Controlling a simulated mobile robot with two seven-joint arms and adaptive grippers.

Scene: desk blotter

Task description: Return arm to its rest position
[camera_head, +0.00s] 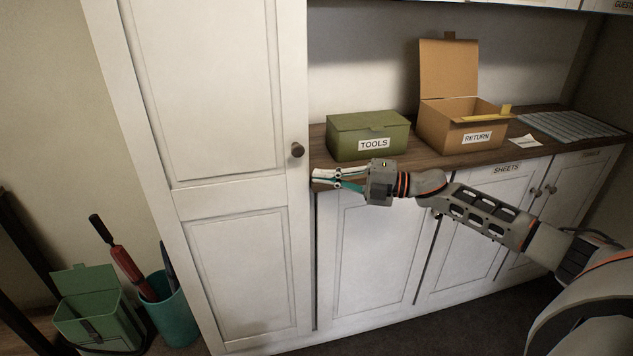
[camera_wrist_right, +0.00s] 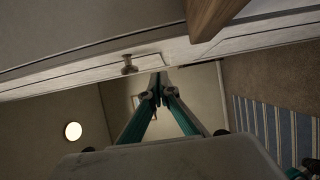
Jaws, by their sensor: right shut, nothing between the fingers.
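My right arm (camera_head: 485,211) reaches in from the right across the front of the counter. My right gripper (camera_head: 326,180) is shut and empty, pointing left near the counter's front left corner, close to the tall white cabinet's side. In the right wrist view the fingertips (camera_wrist_right: 158,84) meet with nothing between them. My left gripper is not in view.
The tall white cabinet (camera_head: 233,243) with its round knob (camera_head: 297,150) stands left of the gripper. On the wooden counter (camera_head: 427,158) are a closed green TOOLS box (camera_head: 345,142) and an open RETURN box (camera_head: 450,134). A green bin (camera_head: 175,312) stands on the floor, left.

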